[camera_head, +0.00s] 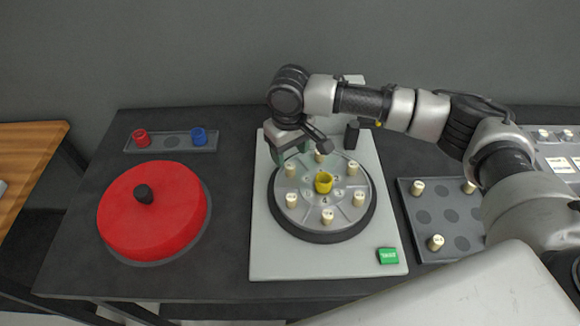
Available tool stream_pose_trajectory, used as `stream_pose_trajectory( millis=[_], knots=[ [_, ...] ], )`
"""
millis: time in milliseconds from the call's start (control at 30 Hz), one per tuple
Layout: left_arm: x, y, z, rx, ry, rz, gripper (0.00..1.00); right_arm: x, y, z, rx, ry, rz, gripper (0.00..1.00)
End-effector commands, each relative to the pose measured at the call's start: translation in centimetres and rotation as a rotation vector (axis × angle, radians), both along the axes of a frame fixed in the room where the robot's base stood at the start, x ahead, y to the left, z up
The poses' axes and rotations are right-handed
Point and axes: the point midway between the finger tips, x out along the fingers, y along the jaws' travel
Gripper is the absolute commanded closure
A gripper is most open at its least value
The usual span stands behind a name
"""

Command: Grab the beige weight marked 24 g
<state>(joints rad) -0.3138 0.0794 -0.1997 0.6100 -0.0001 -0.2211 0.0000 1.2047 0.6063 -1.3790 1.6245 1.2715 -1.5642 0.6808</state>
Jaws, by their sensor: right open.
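More beige weights stand on the dark tray at the right, such as a near one (436,242) and a far one (417,188). Their markings are too small to read, so I cannot tell which is 24 g. My right gripper (301,152) is open above the rotor's back left edge and hides part of it. My left gripper is not in view.
A yellow cup (324,182) sits at the rotor's centre. A green button (388,256) is at the base plate's front right. A red round lid (153,213) with a black knob lies left. Behind it, a grey tray (170,141) holds red and blue pieces. My right arm crosses the back right.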

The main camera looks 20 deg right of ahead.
Motion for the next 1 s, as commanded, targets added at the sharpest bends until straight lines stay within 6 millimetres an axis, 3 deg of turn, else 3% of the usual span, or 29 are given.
stream_pose_trajectory(
  millis=[300,567,900,1000],
  knots=[
    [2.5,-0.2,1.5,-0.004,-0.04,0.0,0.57,-0.3,-0.2,-4.2,0.0,0.001,-0.001,0.43],
    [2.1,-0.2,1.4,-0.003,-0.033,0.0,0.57,-0.3,-0.1,-4.6,-0.001,0.0,0.0,0.43],
    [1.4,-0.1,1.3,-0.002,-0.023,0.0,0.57,-0.3,-0.1,-4.6,-0.001,0.0,0.0,0.92],
    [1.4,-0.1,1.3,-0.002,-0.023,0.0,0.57,-0.3,-0.1,-4.5,-0.001,0.0,0.0,0.96]
  ],
)
